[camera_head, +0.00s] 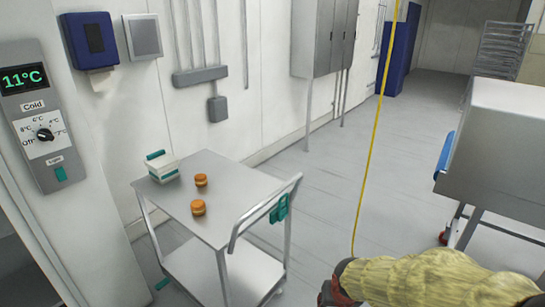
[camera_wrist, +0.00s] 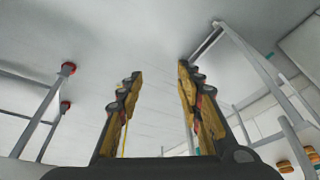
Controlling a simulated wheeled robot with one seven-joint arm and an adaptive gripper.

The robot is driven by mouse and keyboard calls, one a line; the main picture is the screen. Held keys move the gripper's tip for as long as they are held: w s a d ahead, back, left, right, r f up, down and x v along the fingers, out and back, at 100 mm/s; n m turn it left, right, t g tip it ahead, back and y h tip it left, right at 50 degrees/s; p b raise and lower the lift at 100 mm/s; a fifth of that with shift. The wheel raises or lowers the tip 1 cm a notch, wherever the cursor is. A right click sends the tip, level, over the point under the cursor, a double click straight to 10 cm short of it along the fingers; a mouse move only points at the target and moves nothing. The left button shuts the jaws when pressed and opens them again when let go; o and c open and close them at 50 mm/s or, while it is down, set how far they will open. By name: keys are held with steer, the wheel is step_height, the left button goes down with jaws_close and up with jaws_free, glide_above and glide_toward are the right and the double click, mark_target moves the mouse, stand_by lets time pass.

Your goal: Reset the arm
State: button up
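My arm, in a yellow quilted cover, reaches in at the bottom right of the head view. My gripper (camera_wrist: 161,70) shows in the wrist view with its two yellow and black fingers spread apart. Nothing is between the fingers, only the pale floor beyond. In the head view the fingers cannot be made out.
A steel trolley (camera_head: 222,222) carries two orange-brown filled rounds (camera_head: 201,180) (camera_head: 198,208) and a white tub with teal parts (camera_head: 162,167). A steel cabinet on legs (camera_head: 492,150) stands at the right. A yellow cord (camera_head: 375,125) hangs down between them. Open floor (camera_head: 335,185) lies behind.

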steer(key=s+d+r+n+t+p, duration=0.1)
steer(key=s+d+r, duration=0.1)
steer(key=s+r, duration=1.6)
step_height(320, 180, up, 4)
steer(key=shift+s+r+t, duration=0.2)
steer(key=shift+t, duration=0.2)
steer(key=shift+c, duration=0.4)
